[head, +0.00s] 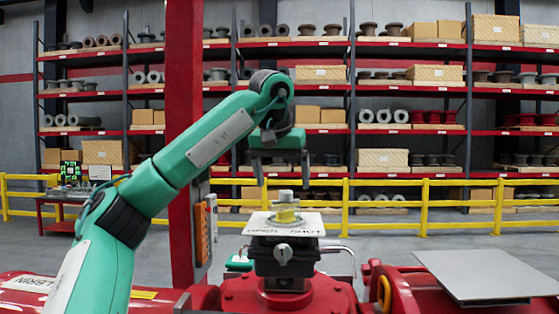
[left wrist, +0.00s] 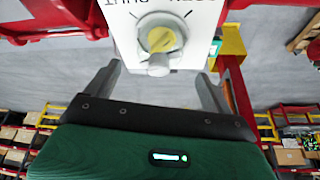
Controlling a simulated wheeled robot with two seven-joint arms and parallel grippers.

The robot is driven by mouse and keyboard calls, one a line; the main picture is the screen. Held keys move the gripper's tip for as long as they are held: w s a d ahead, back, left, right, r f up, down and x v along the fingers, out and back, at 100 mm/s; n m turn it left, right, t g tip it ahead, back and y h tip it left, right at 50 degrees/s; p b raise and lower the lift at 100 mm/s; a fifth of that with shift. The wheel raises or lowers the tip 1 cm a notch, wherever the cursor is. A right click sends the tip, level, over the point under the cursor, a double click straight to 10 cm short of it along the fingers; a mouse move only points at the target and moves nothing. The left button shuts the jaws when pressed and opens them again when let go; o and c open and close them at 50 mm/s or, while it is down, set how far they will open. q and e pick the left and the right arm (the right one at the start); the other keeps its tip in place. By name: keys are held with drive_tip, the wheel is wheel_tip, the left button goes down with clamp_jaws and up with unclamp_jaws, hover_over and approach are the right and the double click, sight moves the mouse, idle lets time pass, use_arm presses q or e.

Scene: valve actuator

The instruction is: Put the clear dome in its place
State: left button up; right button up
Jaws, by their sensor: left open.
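The valve actuator (head: 284,252) stands in front of me on a red base, with a white lettered plate (head: 262,224) on top. A yellow indicator (head: 286,215) sits at the middle of the plate, with a pale grey piece (head: 286,196) above it. I cannot tell for sure whether this piece is the clear dome. In the left wrist view the yellow indicator (left wrist: 162,39) lies inside a pale round rim, with a small grey knob (left wrist: 158,66) beside it. My left gripper (head: 281,178) is open and empty, pointing down above the indicator. My right gripper is out of view.
A bare grey plate (head: 485,275) lies at the right front, beside red pipework (head: 378,285). A red post (head: 184,130) stands left of the actuator. A yellow railing (head: 400,206) and loaded shelves run behind. A small red table (head: 62,203) stands far left.

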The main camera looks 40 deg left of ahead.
use_arm(q)
drive_tip(key=shift+v, duration=2.1)
drive_tip(key=shift+f, duration=0.15)
